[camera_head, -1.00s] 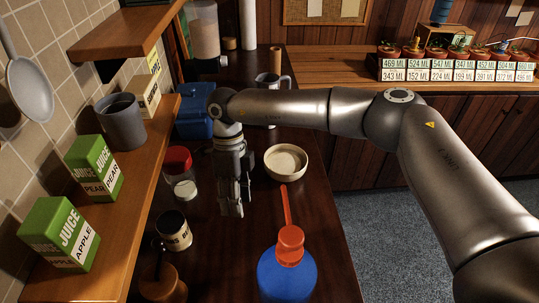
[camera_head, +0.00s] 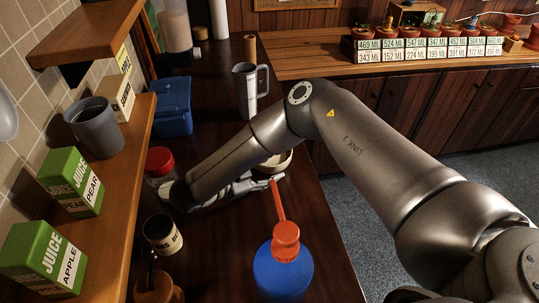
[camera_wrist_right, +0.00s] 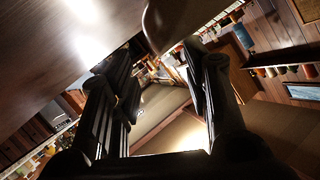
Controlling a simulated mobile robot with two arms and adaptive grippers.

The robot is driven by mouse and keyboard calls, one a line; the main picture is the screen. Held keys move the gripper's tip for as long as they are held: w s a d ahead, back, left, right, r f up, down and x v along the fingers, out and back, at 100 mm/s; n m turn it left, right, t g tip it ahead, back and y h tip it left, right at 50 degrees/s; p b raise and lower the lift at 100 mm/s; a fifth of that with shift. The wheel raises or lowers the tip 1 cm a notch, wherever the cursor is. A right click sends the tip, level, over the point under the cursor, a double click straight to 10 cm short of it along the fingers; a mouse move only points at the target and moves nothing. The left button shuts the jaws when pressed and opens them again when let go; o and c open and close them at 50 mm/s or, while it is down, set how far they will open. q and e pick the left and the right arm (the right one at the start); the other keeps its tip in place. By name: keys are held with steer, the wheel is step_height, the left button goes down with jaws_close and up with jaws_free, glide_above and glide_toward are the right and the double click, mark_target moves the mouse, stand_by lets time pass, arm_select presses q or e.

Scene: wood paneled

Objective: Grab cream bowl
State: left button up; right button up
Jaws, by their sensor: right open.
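The cream bowl (camera_head: 280,163) sits on the dark counter in the head view, its left part hidden behind my right arm. My right gripper (camera_head: 270,181) lies low and nearly level at the bowl's near side, pointing right. I cannot tell whether it touches the bowl. In the right wrist view the two dark fingers (camera_wrist_right: 165,85) stand apart with nothing clearly between them. A rounded brownish shape at the top of that view may be the bowl, but I cannot be sure. My left gripper is not in view.
A blue bottle with a red cap (camera_head: 284,268) and long spout stands close in front of the gripper. A measuring jug (camera_head: 246,90) and blue box (camera_head: 173,105) stand behind.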

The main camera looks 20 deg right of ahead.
mark_target(281, 164)
steer(key=shift+x, duration=2.85)
steer(key=shift+a, duration=0.1)
jaws_close()
steer(key=shift+w, duration=0.1)
